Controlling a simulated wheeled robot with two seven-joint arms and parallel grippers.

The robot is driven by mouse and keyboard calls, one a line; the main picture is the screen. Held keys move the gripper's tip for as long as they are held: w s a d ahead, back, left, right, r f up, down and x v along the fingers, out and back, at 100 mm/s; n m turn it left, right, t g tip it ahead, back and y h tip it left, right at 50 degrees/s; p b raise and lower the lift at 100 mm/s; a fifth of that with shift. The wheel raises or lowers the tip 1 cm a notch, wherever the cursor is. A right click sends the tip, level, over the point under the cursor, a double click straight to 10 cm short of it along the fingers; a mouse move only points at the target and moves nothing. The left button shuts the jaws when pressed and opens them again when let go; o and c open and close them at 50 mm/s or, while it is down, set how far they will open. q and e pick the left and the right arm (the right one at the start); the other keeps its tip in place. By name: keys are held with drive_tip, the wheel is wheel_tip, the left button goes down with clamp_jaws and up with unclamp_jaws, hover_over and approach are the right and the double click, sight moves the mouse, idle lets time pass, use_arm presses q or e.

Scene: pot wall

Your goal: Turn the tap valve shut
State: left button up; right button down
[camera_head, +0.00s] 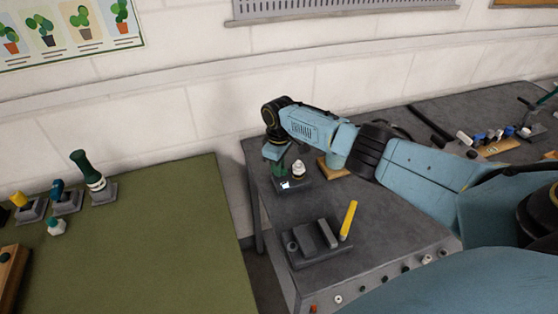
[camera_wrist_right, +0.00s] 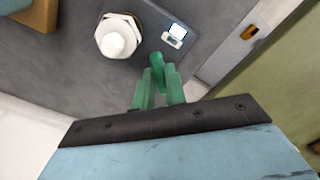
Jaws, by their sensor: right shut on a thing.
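My right gripper (camera_head: 279,166) comes down over the left part of a small dark base on the grey bench. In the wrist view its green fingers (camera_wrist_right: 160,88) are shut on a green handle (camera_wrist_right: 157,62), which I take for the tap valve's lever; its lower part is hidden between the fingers. A white hexagonal fitting with a round knob (camera_wrist_right: 118,36) stands beside the handle, apart from the fingers; it also shows in the head view (camera_head: 299,169). A small white-faced block (camera_wrist_right: 174,36) lies on the base near the handle. My left gripper is not in view.
A wooden block (camera_head: 333,168) sits just right of the base. A green-topped table (camera_head: 150,250) with several fixtures stands left across a gap. The wall is close behind.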

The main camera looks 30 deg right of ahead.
drive_tip(key=m+p, duration=0.2)
drive_tip(key=m, duration=0.2)
drive_tip(key=shift+r+m, duration=0.15)
drive_tip(key=shift+m, duration=0.15)
drive_tip(key=shift+m+p, duration=0.55)
drive_tip(key=shift+m, duration=1.45)
drive_tip(key=shift+w+m, duration=0.1)
drive_tip(key=shift+m, duration=0.2)
drive_tip(key=c, duration=1.4)
unclamp_jaws()
drive_tip(key=shift+c, duration=0.2)
drive_tip(key=shift+r, duration=0.2)
wheel_tip(320, 180, up, 13)
drive_tip(key=p, duration=0.3)
